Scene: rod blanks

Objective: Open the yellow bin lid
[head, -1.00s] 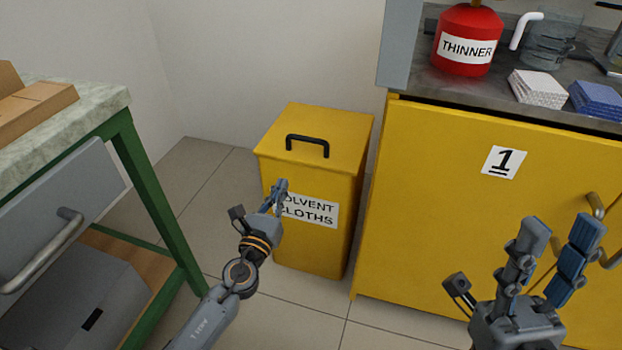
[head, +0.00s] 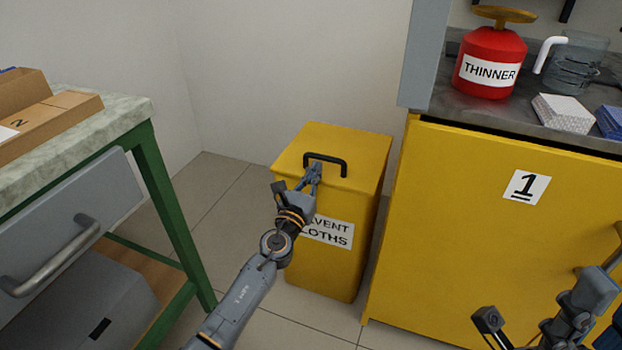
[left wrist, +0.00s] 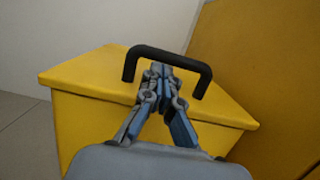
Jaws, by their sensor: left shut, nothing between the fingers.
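The yellow bin (head: 320,268) stands on the floor with a white label on its front. Its lid (head: 362,180) is down and carries a black handle (head: 345,162). The lid (left wrist: 85,80) and handle (left wrist: 170,58) also show in the left wrist view. My left gripper (head: 315,168) is shut and empty, with its fingertips at the handle. In the left wrist view its fingertips (left wrist: 160,72) appear just below the handle bar; I cannot tell whether they touch it. My right gripper (head: 600,305) is partly cut off at the lower right, and its fingers' opening is unclear.
A yellow cabinet (head: 460,220) marked 1 stands right of the bin, with a red thinner can (head: 490,62) on its counter. A green-framed bench (head: 165,200) with a grey drawer (head: 70,225) stands at the left. Bare floor (head: 225,190) lies between bench and bin.

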